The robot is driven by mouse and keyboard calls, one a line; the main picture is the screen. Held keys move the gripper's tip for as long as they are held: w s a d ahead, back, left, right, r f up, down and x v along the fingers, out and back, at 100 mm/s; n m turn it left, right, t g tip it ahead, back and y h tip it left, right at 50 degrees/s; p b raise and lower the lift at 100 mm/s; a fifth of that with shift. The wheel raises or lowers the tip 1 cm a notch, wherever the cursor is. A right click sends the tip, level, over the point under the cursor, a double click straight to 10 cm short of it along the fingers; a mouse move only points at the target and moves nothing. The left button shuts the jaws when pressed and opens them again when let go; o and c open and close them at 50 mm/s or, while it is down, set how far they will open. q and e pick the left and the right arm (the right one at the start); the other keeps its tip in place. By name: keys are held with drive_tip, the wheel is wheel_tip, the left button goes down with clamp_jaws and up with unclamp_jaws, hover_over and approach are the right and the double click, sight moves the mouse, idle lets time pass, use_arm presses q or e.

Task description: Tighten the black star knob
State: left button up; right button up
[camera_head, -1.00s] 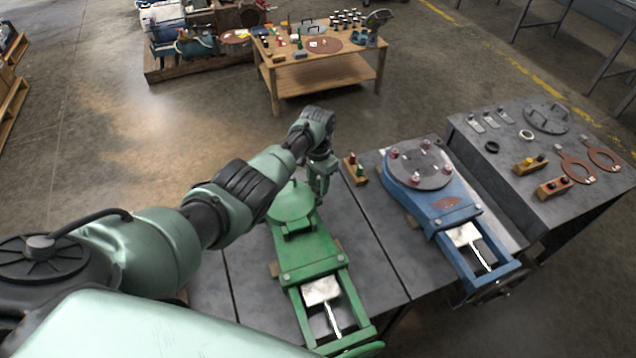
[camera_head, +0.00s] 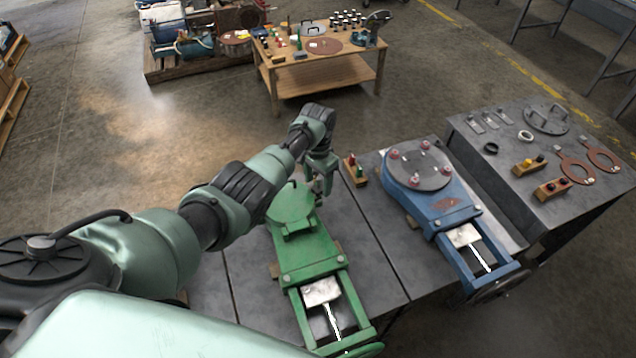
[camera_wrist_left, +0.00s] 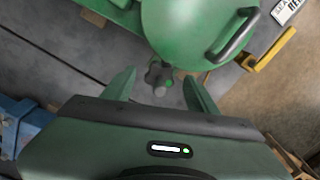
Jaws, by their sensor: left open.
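The black star knob (camera_wrist_left: 158,75) shows in the left wrist view, beside the edge of the round green cover of the green valve body (camera_wrist_left: 200,25). My left gripper (camera_wrist_left: 159,80) is open, with one finger on each side of the knob in that view. I cannot tell whether the fingers are level with it or above it. In the head view my left gripper (camera_head: 322,188) points down at the far right side of the green valve body (camera_head: 308,257), and the knob cannot be made out there. My right gripper is out of view.
A blue valve body (camera_head: 440,205) with a round flange stands on the grey bench to the right. A small wooden block (camera_head: 356,172) with red and green pieces lies between them. In the left wrist view, a black handle (camera_wrist_left: 236,36) and a yellow bracket (camera_wrist_left: 272,50) are near the cover.

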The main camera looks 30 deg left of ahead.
use_arm(q)
wheel_tip(320, 180, up, 7)
drive_tip(key=shift+f+p, duration=0.15)
drive_tip(key=shift+p, duration=0.15)
drive_tip(key=shift+s, duration=0.1)
idle(0.4)
